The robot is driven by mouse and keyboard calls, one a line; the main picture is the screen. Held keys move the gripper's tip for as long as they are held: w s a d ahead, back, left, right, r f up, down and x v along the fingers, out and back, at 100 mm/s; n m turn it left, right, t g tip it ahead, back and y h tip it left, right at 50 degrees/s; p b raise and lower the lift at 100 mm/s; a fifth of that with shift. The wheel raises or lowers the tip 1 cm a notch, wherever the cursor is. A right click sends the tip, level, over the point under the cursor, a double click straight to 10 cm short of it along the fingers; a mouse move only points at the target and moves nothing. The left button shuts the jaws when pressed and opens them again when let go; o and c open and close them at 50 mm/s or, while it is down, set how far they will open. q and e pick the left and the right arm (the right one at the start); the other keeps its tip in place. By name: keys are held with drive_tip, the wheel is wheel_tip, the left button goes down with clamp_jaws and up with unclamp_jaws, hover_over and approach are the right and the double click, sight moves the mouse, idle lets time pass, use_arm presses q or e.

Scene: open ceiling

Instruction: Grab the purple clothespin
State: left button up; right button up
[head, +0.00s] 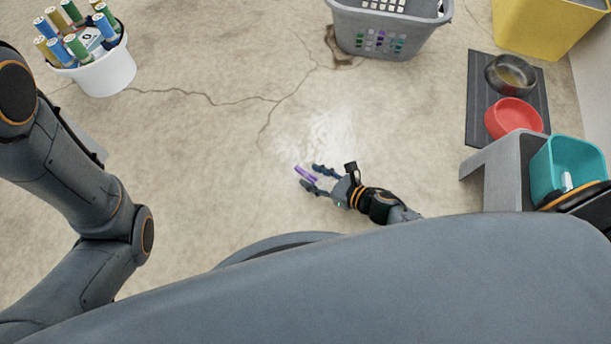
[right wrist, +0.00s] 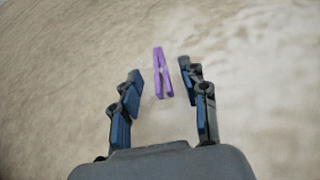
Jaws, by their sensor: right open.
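The purple clothespin (head: 305,174) lies on the floor near the middle of the head view. My right gripper (head: 310,177) is low over the floor with its fingers pointing left at the clothespin. In the right wrist view the clothespin (right wrist: 162,73) shows between and slightly beyond the open fingertips of my right gripper (right wrist: 159,75), nearer the right finger. I see no clear contact between the fingers and the clothespin. My left arm is in the head view at the left, but its gripper is out of view.
A grey laundry basket (head: 385,30) stands at the top. A white bucket (head: 105,72) with several spools is at top left. At right are a dark mat (head: 482,118) with a red bowl (head: 513,117) and metal bowl (head: 510,75), a grey stool (head: 498,165) and a teal bin (head: 571,165).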

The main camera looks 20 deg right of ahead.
drive_tip(key=shift+w+a+f, duration=0.2)
drive_tip(key=shift+w+a, duration=0.1)
drive_tip(key=shift+w, duration=0.15)
drive_tip(key=c, duration=0.9)
drive_tip(key=shift+o, duration=0.2)
drive_tip(key=shift+r, duration=0.1)
